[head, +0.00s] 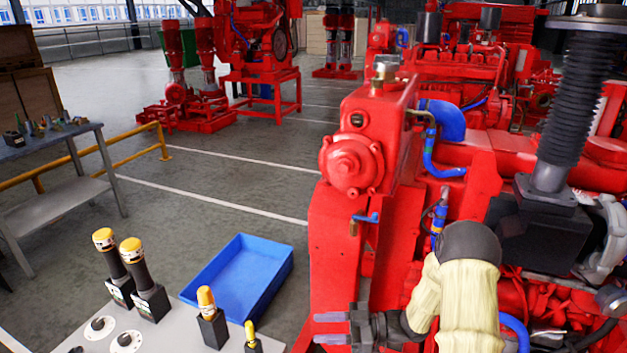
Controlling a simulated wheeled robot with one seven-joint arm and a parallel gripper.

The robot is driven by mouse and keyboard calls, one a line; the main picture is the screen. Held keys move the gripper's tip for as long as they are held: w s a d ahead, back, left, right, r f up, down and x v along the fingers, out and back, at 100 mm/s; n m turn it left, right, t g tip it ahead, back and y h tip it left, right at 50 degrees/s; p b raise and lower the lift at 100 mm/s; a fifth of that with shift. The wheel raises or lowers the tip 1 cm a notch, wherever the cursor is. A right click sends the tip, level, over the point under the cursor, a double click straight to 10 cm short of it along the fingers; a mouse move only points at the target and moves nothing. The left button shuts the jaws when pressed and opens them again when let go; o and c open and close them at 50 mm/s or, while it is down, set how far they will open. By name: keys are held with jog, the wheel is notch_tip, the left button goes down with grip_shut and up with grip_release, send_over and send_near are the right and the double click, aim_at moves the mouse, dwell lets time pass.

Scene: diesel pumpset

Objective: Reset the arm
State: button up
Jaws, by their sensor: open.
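My arm (467,300) comes in at the lower right, with a cream sleeve and a dark rounded joint at its top. My gripper (319,328) is at the bottom centre and points left. Its two grey fingers are apart, and nothing shows between them. The gripper appears in front of the lower part of the red pumpset (335,240); I cannot tell how close it is to it. The lower arm is cut off by the frame's bottom edge.
A workbench (60,203) with small parts and a yellow rail (135,168) are at left. Grey floor (230,185) is open beyond.

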jog(key=w+d+r+m+t+h+p, duration=0.5)
jog(key=w+d+r+m+t+h, duration=0.3)
jog(key=r+h, duration=0.4)
jog(key=s+d+r+m+g+h+p, duration=0.1)
jog(key=s+m, duration=0.4)
jog(key=s, duration=0.6)
jog(key=s+d+r+m+g+h+p, duration=0.2)
jog(key=s+r+m+g+h+p, duration=0.1)
jog(key=s, duration=0.8)
notch_tip(320, 180, up, 2)
jog(key=shift+s+d+r+m+g+h+p, duration=0.2)
jog(key=shift+d+r+m+g+h+p, duration=0.1)
jog(key=shift+m+g+h, duration=0.55)
